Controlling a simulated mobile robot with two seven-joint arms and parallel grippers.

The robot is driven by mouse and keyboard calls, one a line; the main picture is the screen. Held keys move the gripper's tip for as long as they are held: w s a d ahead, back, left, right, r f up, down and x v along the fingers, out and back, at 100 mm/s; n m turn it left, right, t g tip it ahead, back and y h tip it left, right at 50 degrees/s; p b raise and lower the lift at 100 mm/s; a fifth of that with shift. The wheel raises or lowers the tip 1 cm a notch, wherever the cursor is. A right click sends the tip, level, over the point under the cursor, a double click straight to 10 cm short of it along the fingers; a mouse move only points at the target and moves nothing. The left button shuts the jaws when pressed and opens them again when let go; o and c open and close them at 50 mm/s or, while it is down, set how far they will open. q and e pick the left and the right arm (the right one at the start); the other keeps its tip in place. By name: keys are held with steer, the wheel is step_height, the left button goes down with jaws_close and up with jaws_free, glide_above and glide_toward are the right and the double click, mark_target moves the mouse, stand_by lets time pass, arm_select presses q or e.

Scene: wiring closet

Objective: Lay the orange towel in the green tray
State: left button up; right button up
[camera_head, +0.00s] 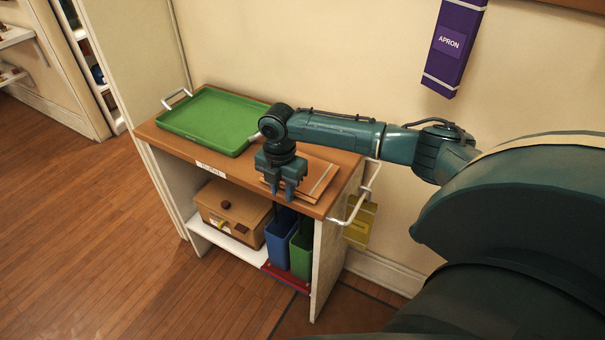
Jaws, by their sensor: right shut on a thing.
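The green tray (213,121) lies flat and empty on the left part of the wooden cabinet top. The orange towel (318,172), flat and brownish orange with pale stripes near one end, is at the right part of the same top. My right gripper (283,191) points down at the towel's near left side and is shut on it. The gripper hides part of the towel, and I cannot tell whether the towel is lifted off the top. My left gripper is not in view.
The cabinet top (178,141) has a white handle (352,208) at its right end. Below stand a cardboard box (232,211), a blue bin (278,243) and a green bin (301,251). A purple apron box (453,45) hangs on the wall. The wooden floor at left is clear.

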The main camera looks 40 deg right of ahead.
steer(key=s+a+p, duration=0.2)
steer(key=a+p, duration=0.2)
steer(key=a, duration=0.2)
steer(key=shift+s+p, duration=0.25)
steer(key=shift+p, duration=0.1)
steer(key=o, duration=0.9)
steer(key=shift+o, duration=0.2)
stand_by(0.4)
step_height(320, 180, up, 6)
steer(key=shift+p, duration=0.9)
